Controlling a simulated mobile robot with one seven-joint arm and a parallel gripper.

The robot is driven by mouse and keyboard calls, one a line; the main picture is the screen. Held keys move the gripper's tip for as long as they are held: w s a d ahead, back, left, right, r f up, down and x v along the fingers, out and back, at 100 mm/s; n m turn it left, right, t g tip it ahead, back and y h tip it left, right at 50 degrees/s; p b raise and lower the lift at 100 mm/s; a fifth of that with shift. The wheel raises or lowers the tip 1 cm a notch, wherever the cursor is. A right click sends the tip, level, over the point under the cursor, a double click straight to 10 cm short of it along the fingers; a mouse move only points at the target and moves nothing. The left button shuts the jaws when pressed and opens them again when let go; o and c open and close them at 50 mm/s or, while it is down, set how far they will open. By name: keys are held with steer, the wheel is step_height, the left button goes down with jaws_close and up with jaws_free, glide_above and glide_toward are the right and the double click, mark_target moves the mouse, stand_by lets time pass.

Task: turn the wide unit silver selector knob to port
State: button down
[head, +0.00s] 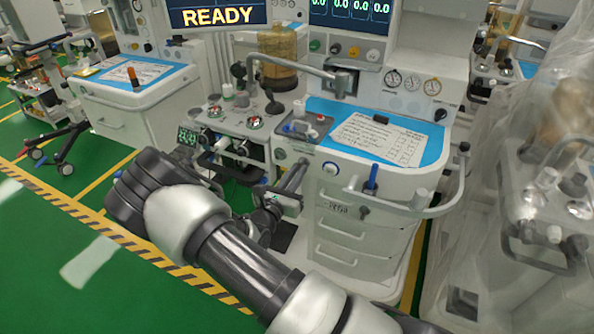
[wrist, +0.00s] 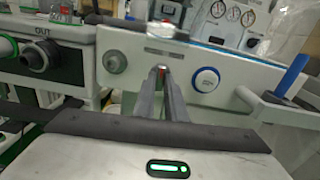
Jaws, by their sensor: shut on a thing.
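The wide unit (head: 345,205) appears to be the white cart in the middle, with a blue worktop. My gripper (head: 303,165) reaches its front panel in the head view. In the wrist view my gripper (wrist: 161,72) has its two fingers close together, shut on a small part of the panel, seemingly the silver selector knob. The fingers hide most of it; only a small red spot shows between the tips, so its pointing direction cannot be told. A grey round knob (wrist: 115,62) sits left of the fingers and a white button with a blue ring (wrist: 206,80) sits right, both apart from them.
A blue handle (head: 371,178) and a white rail (head: 410,208) stick out at the right of the panel. A dark OUT port (wrist: 40,56) is at the left in the wrist view. Another cart (head: 135,100) stands left; green floor is free in front.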

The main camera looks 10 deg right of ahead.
steer(key=shift+m, duration=4.9)
steer(key=c, duration=1.8)
jaws_free()
steer(key=shift+a, duration=0.1)
steer(key=p+v, duration=0.1)
steer(key=v, duration=1.6)
